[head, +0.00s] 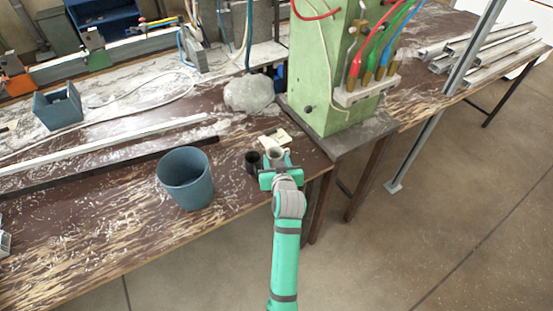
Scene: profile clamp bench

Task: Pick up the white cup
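A small pale grey-white cup-like thing (275,154), likely the white cup, stands near the right end of the workbench. It is small in the head view, and the end of my arm partly hides it. My gripper (279,168), teal and grey, is right at its near side. I cannot tell whether the fingers are around it or only beside it, or how far apart they are.
A small black cup (253,161) stands just left of my gripper. A cream block (276,138) lies behind. A large blue-grey bucket (186,180) stands further left. A green machine (330,75) rises behind right. The bench's (110,235) front left is mostly clear, with shavings.

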